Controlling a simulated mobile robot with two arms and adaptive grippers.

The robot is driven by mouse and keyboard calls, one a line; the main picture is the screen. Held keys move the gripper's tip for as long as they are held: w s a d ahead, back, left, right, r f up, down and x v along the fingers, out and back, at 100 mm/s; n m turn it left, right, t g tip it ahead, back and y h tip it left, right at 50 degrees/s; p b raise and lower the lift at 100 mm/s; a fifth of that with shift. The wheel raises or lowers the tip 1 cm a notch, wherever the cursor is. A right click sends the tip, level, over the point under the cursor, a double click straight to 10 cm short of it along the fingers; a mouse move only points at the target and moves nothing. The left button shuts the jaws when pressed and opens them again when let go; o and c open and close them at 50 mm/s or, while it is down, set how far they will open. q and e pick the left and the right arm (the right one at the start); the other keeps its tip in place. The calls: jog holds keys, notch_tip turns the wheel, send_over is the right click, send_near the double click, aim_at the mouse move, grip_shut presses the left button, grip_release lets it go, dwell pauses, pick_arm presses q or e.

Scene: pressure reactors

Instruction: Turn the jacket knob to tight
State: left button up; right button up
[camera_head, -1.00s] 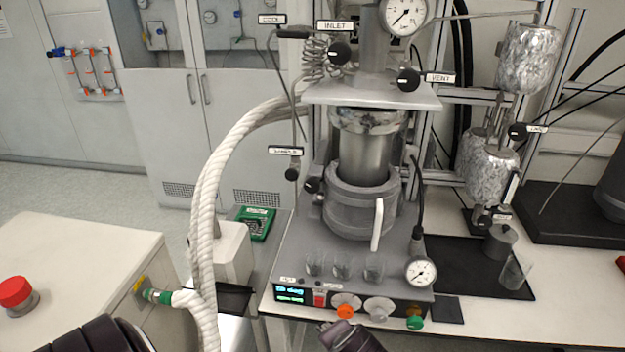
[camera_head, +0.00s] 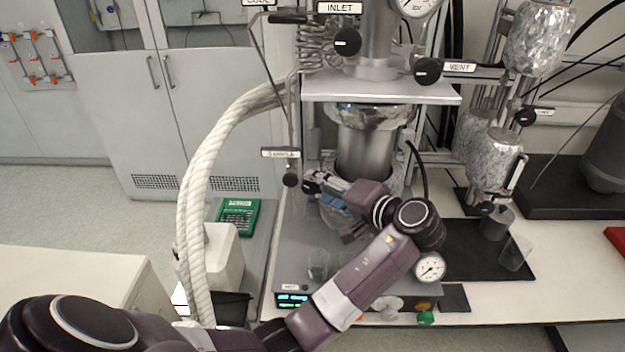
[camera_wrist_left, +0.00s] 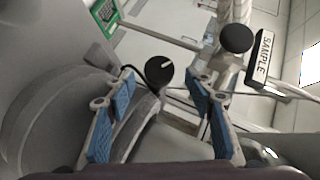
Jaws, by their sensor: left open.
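The jacket knob is a round black knob with a white mark, on the left side of the grey jacketed vessel. In the left wrist view the knob (camera_wrist_left: 159,71) shows between and just beyond the blue-padded fingers. My left gripper (camera_wrist_left: 160,84) is open around that line of sight, with no clear contact. In the head view the left gripper (camera_head: 324,191) reaches to the vessel's left side, close to the knob (camera_head: 310,186), and my arm hides most of the jacket (camera_head: 398,183). My right gripper is not in view.
The black sample knob (camera_wrist_left: 236,39) and its SAMPLE label (camera_wrist_left: 264,55) lie close to the right finger. Thick white hoses (camera_head: 205,170) hang left of the reactor.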

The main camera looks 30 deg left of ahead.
aim_at(316, 187)
pick_arm(q)
jog(key=x, duration=0.3)
jog(key=shift+w+a+f+p, duration=0.1)
jog(key=shift+a+p, duration=0.05)
jog(key=shift+p, duration=0.15)
jog(key=shift+a+f, duration=0.2)
jog(key=shift+a, duration=0.3)
jog(key=shift+d, duration=0.2)
jog(key=c, duration=0.4)
jog(key=shift+c, duration=1.2)
jog(key=c, duration=0.6)
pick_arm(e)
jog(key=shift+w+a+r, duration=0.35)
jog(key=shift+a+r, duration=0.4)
